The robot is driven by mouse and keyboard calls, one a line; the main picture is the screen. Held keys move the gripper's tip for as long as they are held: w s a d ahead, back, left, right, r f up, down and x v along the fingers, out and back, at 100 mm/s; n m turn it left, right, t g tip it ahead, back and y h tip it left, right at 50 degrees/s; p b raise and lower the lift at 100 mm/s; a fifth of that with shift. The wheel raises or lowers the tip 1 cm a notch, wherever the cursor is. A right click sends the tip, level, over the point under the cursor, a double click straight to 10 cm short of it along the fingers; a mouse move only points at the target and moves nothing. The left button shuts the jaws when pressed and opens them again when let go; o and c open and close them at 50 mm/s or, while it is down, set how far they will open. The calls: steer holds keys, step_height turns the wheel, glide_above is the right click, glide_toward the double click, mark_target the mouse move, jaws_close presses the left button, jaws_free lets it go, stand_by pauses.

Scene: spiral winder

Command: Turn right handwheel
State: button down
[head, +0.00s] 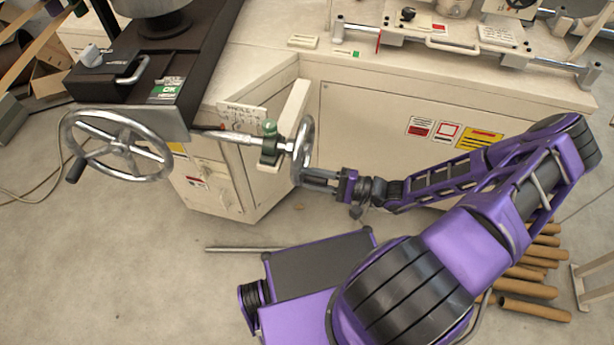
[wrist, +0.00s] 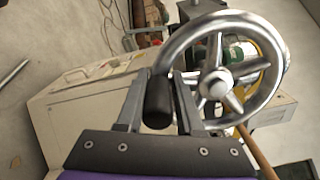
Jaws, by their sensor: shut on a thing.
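The right handwheel (head: 304,150) is a shiny metal wheel at the end of a horizontal shaft on the corner of the cream machine. In the wrist view its rim, spokes and hub (wrist: 215,84) show face on. A black crank handle (wrist: 158,102) stands out from its rim. My gripper (head: 308,178) is at the lower edge of the wheel in the head view. In the wrist view its two fingers (wrist: 160,100) lie on either side of the black handle and are shut on it. The handle is hidden by the fingers in the head view.
A larger left handwheel (head: 117,145) with a dark knob stands at the left. A green-topped clamp (head: 269,142) sits on the shaft beside the right wheel. The machine's cream panel (head: 370,130) is behind my arm. Cardboard tubes (head: 535,270) lie on the floor at right.

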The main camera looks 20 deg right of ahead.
steer(key=shift+s+f, duration=0.2)
steer(key=shift+f, duration=0.1)
steer(key=c, duration=0.6)
jaws_free()
steer(key=shift+a, duration=0.1)
steer(key=shift+w+r, duration=0.1)
steer(key=shift+r, duration=0.05)
steer(key=v, duration=1.7)
steer(key=shift+d, duration=0.3)
